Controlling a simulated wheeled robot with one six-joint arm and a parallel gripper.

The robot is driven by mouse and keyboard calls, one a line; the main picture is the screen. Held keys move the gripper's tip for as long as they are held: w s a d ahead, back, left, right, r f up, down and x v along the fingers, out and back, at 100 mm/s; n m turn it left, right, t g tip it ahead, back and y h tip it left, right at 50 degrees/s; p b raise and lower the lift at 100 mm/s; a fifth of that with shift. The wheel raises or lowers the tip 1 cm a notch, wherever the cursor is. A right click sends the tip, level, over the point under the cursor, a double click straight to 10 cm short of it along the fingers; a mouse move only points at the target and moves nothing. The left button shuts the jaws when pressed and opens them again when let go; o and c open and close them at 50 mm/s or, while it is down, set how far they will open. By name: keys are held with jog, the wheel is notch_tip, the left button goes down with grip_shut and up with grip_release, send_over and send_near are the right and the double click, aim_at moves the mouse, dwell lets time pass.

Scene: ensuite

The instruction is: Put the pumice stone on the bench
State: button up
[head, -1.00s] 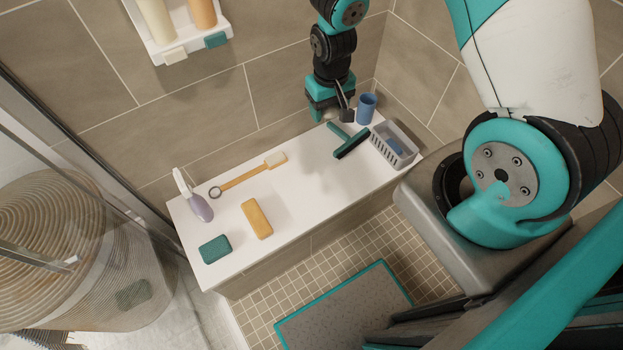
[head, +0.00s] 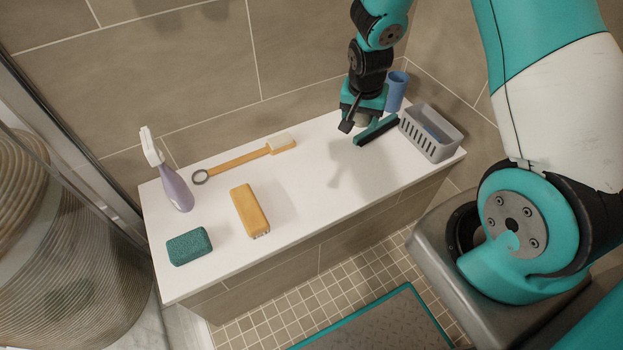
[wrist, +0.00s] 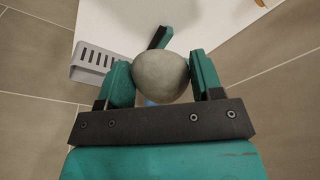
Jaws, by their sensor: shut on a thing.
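The pumice stone (wrist: 161,78) is a rounded grey stone held between the green fingers of my gripper (wrist: 163,82) in the wrist view. In the head view my gripper (head: 361,112) hangs at the back right of the white bench (head: 310,215), and the stone (head: 362,119) shows only partly between the fingers. The stone appears to be above the bench top; its exact height is hard to tell.
A green squeegee (head: 377,131) lies just beside my gripper, with a blue cup (head: 396,90) and grey basket (head: 432,136) to the right. A brush (head: 245,159), spray bottle (head: 175,186), yellow block (head: 249,210) and green sponge (head: 189,246) occupy the left. The bench's middle is clear.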

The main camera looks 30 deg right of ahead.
aim_at(351, 174)
notch_tip(351, 174, down, 20)
jog(key=b, duration=0.3)
jog(key=shift+f, duration=0.15)
